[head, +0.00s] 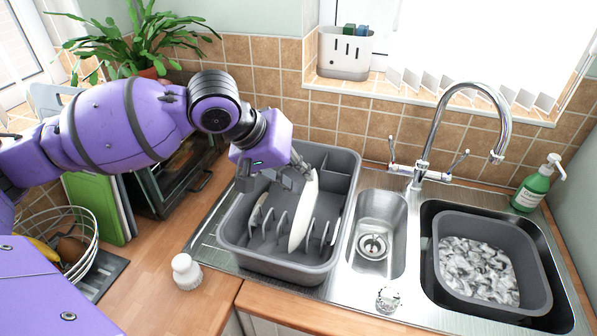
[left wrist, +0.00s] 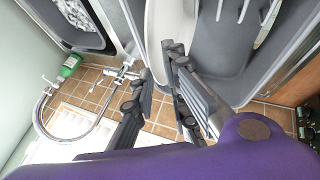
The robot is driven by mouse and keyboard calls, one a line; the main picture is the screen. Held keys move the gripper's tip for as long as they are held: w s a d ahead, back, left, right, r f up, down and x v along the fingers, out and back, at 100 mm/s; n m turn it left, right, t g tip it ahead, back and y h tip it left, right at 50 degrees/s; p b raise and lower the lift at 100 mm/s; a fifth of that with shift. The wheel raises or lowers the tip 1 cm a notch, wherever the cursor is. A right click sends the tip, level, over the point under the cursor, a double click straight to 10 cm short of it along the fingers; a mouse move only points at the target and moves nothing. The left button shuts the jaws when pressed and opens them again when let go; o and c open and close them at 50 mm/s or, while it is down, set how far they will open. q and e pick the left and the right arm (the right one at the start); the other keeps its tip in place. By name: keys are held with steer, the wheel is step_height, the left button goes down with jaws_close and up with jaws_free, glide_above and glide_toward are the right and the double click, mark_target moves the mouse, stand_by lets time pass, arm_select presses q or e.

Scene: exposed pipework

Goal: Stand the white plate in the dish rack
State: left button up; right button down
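The white plate (head: 303,215) stands on edge in the dark grey dish rack (head: 228,238), among its upright prongs, leaning slightly. My left gripper (head: 296,175) is at the plate's upper edge, with its fingers apart. In the left wrist view, the fingertips (left wrist: 159,62) sit close to the near end of the plate (left wrist: 168,22), one by its left edge and one across its face. Whether they touch the plate is hard to see. My right gripper is not in view.
A steel sink with a swivel tap (head: 432,150) and a grey basin of suds (head: 548,292) lies to the right. A green soap bottle (head: 532,190) stands behind it. The tiled wall is close behind.

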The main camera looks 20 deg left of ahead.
arm_select(q)
steer(key=shift+o, duration=0.8)
steer(key=v, duration=1.2)
